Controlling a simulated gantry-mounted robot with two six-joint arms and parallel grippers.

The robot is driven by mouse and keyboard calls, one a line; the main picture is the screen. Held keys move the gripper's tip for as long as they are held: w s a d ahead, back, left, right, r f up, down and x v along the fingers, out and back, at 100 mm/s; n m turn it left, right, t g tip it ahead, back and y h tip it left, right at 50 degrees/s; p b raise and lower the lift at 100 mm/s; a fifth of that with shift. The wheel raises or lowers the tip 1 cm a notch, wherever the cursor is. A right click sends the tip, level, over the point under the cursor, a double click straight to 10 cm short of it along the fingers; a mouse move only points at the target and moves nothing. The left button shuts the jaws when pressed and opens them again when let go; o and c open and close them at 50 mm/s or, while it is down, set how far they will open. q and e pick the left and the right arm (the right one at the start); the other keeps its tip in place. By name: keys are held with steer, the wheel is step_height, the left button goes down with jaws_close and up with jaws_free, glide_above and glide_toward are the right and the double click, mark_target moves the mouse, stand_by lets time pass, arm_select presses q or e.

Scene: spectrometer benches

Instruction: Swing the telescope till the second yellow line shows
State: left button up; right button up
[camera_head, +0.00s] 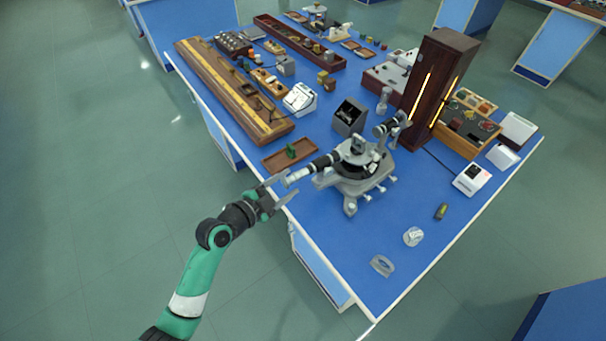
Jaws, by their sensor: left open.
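The spectrometer (353,183) stands on a blue bench, with a grey metal base and a round central table. Its telescope (323,162) is a dark tube pointing left toward the bench's near-left edge, with a pale eyepiece end (294,177). The collimator (385,127) points toward the tall dark brown lamp housing (441,85), which shows glowing yellow slits. My left gripper (291,183) is open at the eyepiece end; I cannot tell whether its fingers touch it. No yellow line in the eyepiece can be made out. My right gripper is out of view.
A dark box with a slanted face (350,115) stands behind the spectrometer. A brown tray (276,163) with a green item lies close left of the telescope. A clear disc (413,236) and a small level (441,211) lie at the right front. The front bench area is mostly free.

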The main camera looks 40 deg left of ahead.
mark_target(298, 176)
arm_select(q)
steer(key=b+x, duration=0.1)
steer(key=x, duration=0.6)
steer(key=shift+w, duration=0.25)
jaws_close()
stand_by(1.0)
